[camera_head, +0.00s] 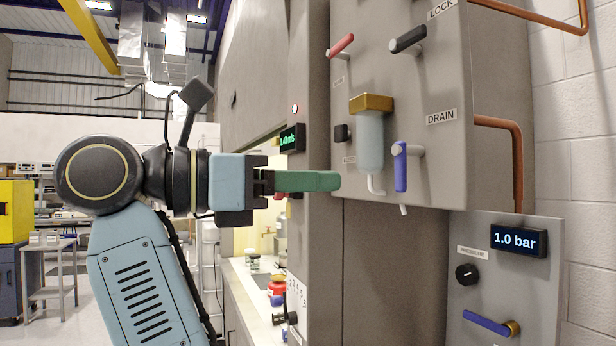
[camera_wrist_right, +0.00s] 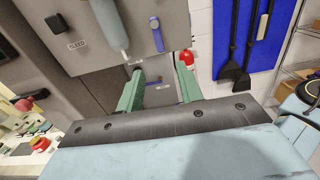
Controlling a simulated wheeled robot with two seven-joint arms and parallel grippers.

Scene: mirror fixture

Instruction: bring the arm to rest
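My right gripper (camera_head: 335,181) points right in the head view, its green fingers overlapping there, level with the lower part of the grey cabinet (camera_head: 400,75). In the right wrist view, my right gripper (camera_wrist_right: 160,85) has its two green fingers spread apart with nothing held between them. The blue-handled DRAIN lever (camera_head: 400,168) hangs down right of the fingertips and also shows in the right wrist view (camera_wrist_right: 157,38). A clear cylinder with a brass cap (camera_head: 371,105) is mounted beside it. Contact between the fingers and the cabinet is not evident. My left gripper is not in view.
Red (camera_head: 342,45) and black (camera_head: 408,40) handles sit higher on the cabinet. A lower panel has a display reading 1.0 bar (camera_head: 515,240), a black knob (camera_head: 467,274) and a blue lever (camera_head: 487,323). A worktop with small items (camera_head: 252,285) lies behind the cabinet's left edge.

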